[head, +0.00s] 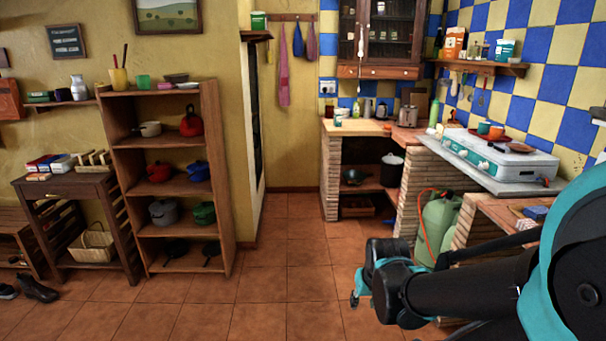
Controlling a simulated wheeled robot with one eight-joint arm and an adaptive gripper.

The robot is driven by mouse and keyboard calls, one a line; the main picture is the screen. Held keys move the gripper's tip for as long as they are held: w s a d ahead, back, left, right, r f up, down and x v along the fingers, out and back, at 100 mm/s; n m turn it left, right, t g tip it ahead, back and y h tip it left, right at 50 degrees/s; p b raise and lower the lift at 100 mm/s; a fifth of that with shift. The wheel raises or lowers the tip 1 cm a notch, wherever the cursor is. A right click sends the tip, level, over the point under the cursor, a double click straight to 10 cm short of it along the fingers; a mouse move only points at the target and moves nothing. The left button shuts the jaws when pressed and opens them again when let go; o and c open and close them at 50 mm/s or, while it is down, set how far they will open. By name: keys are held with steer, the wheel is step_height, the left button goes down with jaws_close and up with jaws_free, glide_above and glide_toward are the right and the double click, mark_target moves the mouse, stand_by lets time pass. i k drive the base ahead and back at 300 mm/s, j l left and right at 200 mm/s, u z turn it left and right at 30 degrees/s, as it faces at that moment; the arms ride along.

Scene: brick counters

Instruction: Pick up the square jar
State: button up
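I cannot make out for certain which thing is the square jar. Several small containers stand on the back counter (352,127), among them a small pale container (338,118) near its left front corner, too small to tell its shape. Other small boxes and jars stand on the right wall shelf (490,66). My gripper (359,294) is low in the lower right middle of the head view, above the tiled floor and well in front of the counters. Its fingers are small and partly hidden by my arm, so I cannot see whether they are open. I see nothing held in it.
A white stove (500,158) stands on the right brick counter, with a green gas cylinder (437,226) below. A wooden shelf (187,235) with pots and a dark side table (75,187) stand at left. Shoes (36,290) lie on the floor. The middle floor is clear.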

mark_target(472, 50)
steer(key=i+l, duration=0.2)
steer(key=i, duration=0.3)
steer(key=i+l, duration=0.2)
steer(key=i, duration=0.3)
steer(key=i+l, duration=0.2)
steer(key=i, duration=0.3)
steer(key=i+l, duration=0.2)
steer(key=i, duration=0.3)
steer(key=i+l, duration=0.25)
steer(key=i, duration=0.25)
steer(key=i+l, duration=0.2)
steer(key=i, duration=0.3)
steer(key=i+z, duration=0.1)
steer(key=z, duration=0.3)
steer(key=i+j+z, duration=0.1)
steer(key=z, duration=0.25)
steer(key=i+z, duration=0.1)
steer(key=z, duration=0.3)
steer(key=i+j+z, duration=0.1)
steer(key=z, duration=0.25)
steer(key=j, duration=0.05)
